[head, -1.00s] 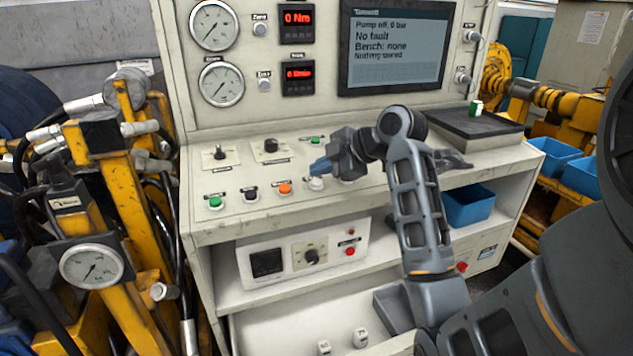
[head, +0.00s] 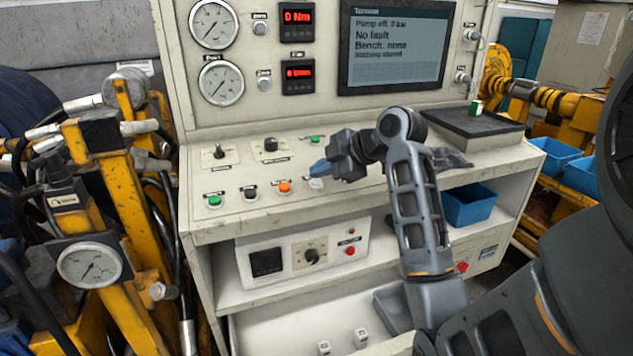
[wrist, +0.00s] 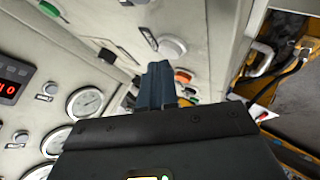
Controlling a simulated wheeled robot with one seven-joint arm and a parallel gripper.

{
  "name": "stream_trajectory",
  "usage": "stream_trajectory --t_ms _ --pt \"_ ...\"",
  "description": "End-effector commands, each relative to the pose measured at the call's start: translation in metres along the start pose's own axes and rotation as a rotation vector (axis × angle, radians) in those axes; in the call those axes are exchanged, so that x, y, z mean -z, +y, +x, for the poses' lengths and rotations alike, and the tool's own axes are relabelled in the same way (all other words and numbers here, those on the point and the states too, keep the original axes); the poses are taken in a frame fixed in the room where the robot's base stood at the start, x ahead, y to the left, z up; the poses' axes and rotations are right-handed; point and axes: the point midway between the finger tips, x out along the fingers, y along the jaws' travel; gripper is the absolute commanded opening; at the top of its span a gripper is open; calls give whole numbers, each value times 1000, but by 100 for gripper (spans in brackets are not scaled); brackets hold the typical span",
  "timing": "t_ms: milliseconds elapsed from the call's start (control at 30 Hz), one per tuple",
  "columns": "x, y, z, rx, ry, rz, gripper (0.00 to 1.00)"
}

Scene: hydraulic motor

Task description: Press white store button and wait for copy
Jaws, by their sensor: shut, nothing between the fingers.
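The white button (head: 316,184) sits on the sloped panel (head: 240,232), at the right end of the row of green, black and orange buttons. In the wrist view a white button (wrist: 171,46) shows just beyond my fingertips. My gripper (head: 318,168) is shut, its blue fingertips just above and beside the white button in the head view. I cannot tell whether they touch it. My gripper also shows in the wrist view (wrist: 155,72). The screen (head: 397,47) reads "Pump off, 0 bar", "No fault", "Bench: none" and a last line that seems to say nothing stored.
The green (head: 214,201), black (head: 250,193) and orange (head: 284,187) buttons lie left of my fingertips. Two knobs (head: 270,145) and a small green button (head: 315,139) stand behind. A black plate (head: 472,122) with a small green-and-white piece (head: 476,107) is at right.

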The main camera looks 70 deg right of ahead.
Motion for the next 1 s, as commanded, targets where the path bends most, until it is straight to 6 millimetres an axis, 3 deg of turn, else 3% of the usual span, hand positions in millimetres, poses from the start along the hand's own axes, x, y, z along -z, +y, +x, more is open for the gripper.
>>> stream_trajectory --t_ms 1000 --pt "-4 -4 5 0 0 1 0"
